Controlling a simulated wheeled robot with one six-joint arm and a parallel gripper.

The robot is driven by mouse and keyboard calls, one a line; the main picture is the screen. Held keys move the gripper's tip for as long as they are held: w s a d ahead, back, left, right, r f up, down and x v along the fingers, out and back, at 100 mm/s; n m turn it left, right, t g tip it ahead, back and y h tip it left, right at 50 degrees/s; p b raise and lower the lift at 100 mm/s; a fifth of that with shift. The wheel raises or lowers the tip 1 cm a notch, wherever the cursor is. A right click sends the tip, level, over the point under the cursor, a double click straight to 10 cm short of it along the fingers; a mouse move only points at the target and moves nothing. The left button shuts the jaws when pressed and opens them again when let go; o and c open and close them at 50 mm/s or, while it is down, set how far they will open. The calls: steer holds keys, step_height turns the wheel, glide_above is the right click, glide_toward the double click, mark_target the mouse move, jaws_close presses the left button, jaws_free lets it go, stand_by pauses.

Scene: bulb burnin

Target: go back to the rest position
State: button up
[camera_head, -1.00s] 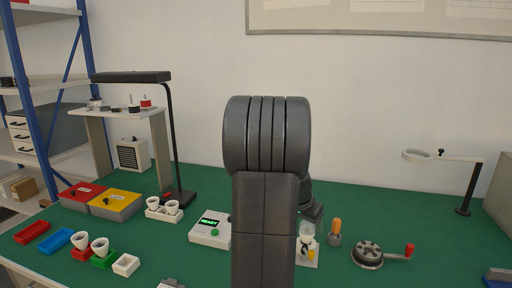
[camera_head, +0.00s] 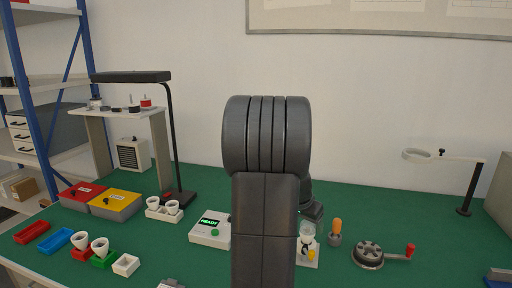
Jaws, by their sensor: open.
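My arm stands upright in the middle of the camera_head view and hides what is behind it. A dark part of my gripper (camera_head: 313,211) shows just right of the arm, low over the bench. Most of it, including its fingertips, is covered by the arm. Just below it is a small pale stand (camera_head: 308,256) with a clear, bulb-like piece and a yellow part. I cannot tell whether the gripper touches it. Nothing is seen held.
A tester reading READY (camera_head: 211,231) stands left of the arm. An orange-handled tool (camera_head: 336,232) and a crank device (camera_head: 368,254) are to the right. White cups, coloured trays, red and yellow boxes and a black lamp (camera_head: 172,135) fill the left. A ring-arm stand (camera_head: 467,190) is far right.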

steer(key=v, duration=1.2)
steer(key=x, duration=1.2)
steer(key=shift+f, duration=0.25)
steer(key=shift+w+d+f+p, duration=0.15)
steer(key=shift+d+f+p, duration=0.05)
steer(key=shift+p, duration=0.1)
steer(key=shift+r+n+p, duration=0.15)
steer(key=shift+n+p, duration=0.25)
steer(key=shift+p, duration=0.15)
steer(key=shift+n+y+p, duration=0.3)
steer(key=shift+n+p, duration=0.2)
steer(key=shift+p, duration=0.35)
steer(key=n+t+y+p, duration=0.1)
steer(key=n+p, duration=0.1)
steer(key=p, duration=0.2)
steer(key=shift+p, duration=0.35)
steer(key=shift+n, duration=0.3)
steer(key=shift+f+n+p, duration=0.2)
steer(key=shift+n+p, duration=0.1)
steer(key=shift+p, duration=0.25)
